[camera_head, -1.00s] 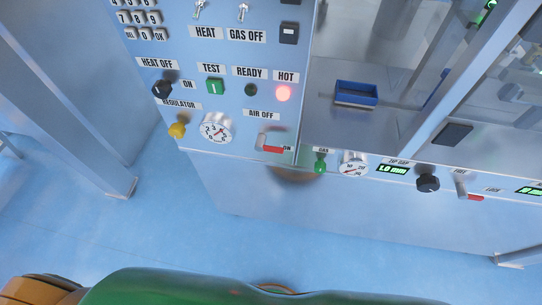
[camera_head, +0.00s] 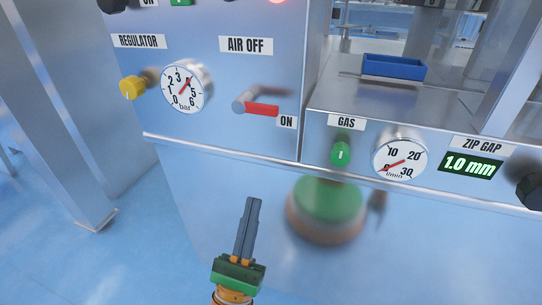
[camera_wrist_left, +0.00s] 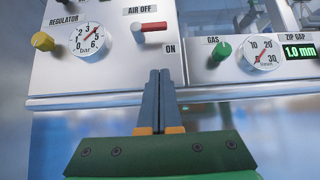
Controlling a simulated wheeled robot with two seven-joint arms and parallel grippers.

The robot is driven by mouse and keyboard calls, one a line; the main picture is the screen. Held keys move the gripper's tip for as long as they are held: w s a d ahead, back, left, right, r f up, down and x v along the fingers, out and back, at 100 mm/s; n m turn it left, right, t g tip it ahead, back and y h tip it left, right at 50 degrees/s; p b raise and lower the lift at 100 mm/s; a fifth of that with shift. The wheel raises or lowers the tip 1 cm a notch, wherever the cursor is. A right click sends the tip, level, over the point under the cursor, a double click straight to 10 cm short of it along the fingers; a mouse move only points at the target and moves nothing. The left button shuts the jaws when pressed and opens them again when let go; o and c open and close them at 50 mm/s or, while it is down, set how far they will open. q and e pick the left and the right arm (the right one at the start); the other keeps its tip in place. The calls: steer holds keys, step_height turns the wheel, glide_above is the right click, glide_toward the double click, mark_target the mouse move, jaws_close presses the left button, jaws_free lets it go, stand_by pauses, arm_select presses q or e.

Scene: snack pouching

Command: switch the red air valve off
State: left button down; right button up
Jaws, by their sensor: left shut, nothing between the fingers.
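The red air valve (camera_head: 262,109) is a red lever on a silver pivot, on the steel panel between the AIR OFF label (camera_head: 246,45) above and the ON label (camera_head: 286,122) at lower right. Its lever lies about level, pointing right toward ON. It also shows in the left wrist view (camera_wrist_left: 153,27). My left gripper (camera_head: 253,202) is shut and empty, below the valve and apart from it, its fingers pointing up. In the left wrist view the fingertips (camera_wrist_left: 159,73) are below the valve. My right gripper is not in view.
Left of the valve are a pressure dial (camera_head: 185,87) and a yellow regulator knob (camera_head: 132,87). Right of it are a green gas knob (camera_head: 341,154), a gas dial (camera_head: 399,158) and the zip gap display (camera_head: 470,165). A blue tray (camera_head: 394,67) sits on the ledge above.

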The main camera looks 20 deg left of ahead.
mark_target(258, 105)
arm_select(q)
steer(key=p+x, duration=0.1)
steer(key=x, duration=0.3)
steer(key=s+r+p+x, duration=0.1)
steer(key=p+x, duration=0.1)
steer(key=x, duration=0.2)
steer(key=s+r+p+x, duration=0.1)
steer(key=p+x, duration=0.1)
steer(key=x, duration=0.3)
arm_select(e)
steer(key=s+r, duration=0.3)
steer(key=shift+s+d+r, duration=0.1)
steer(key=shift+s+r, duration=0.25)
